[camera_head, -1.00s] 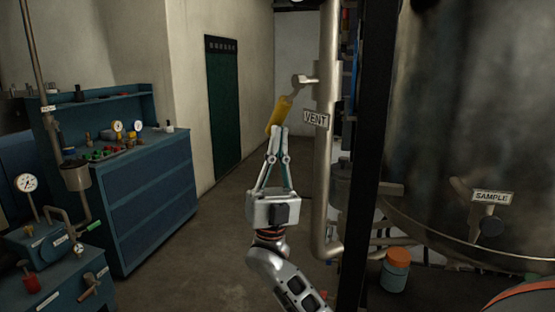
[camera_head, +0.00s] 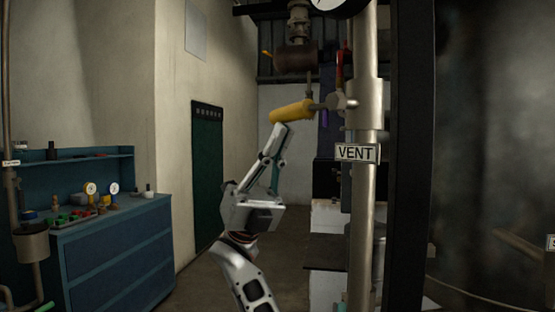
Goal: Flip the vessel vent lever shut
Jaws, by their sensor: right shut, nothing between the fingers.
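The vent lever has a yellow handle (camera_head: 292,112) on a metal stem. It points left from the vertical vent pipe (camera_head: 365,215), nearly level, its free end slightly lower. A "VENT" label (camera_head: 356,153) is on the pipe just below the lever. My right gripper (camera_head: 280,128) is shut and empty. Its fingertips are right under the free end of the yellow handle and appear to touch it from below. The exact contact is hard to see. My left gripper is out of view.
A dark vertical post (camera_head: 408,160) stands just right of the pipe, with the large vessel (camera_head: 490,130) behind it. A blue cabinet (camera_head: 118,255) with gauges is at the left. Open floor lies left of the arm.

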